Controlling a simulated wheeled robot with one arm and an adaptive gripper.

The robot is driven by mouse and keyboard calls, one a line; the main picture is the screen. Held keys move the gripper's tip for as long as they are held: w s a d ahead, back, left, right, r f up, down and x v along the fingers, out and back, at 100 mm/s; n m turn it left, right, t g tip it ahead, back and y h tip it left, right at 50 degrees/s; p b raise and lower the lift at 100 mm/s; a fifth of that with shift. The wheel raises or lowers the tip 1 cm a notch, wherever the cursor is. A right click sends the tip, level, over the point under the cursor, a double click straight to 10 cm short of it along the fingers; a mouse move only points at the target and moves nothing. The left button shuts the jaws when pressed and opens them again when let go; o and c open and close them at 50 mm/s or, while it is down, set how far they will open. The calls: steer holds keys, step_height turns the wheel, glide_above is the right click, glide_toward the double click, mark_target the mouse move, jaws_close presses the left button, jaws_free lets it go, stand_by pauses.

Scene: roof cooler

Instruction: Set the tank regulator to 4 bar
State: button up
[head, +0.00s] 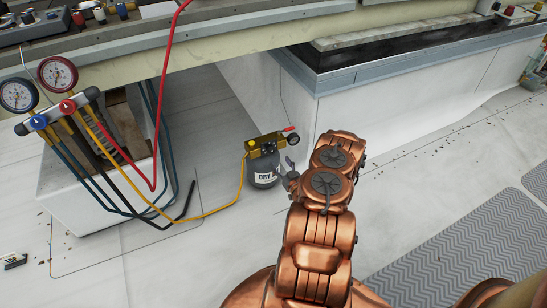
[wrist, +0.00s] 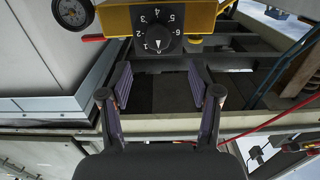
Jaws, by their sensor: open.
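The tank regulator (head: 264,145) is a yellow block on top of a small dark tank (head: 265,178) with a white "DRY" label. In the wrist view the regulator's yellow body (wrist: 118,20) is at the top, with a black round knob (wrist: 157,39) on a dark dial numbered up to 6. A white mark shows low on the knob; its exact setting is hard to read. A round gauge (wrist: 72,12) is at upper left. My gripper (wrist: 160,82) is open and empty, its fingers apart below the knob in the picture. In the head view my gripper (head: 289,172) is just right of the tank, partly hidden by my arm.
A yellow hose (head: 240,190) runs from the regulator to the manifold gauges (head: 58,75) at left. Red and dark hoses hang there. A red lever (head: 289,129) sticks out by the regulator. A white wall (head: 345,110) stands behind.

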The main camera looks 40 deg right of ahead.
mark_target(272, 151)
steer(key=shift+b+x, duration=1.1)
steer(key=shift+x, duration=2.55)
steer(key=shift+f, duration=0.15)
steer(key=c, duration=1.1)
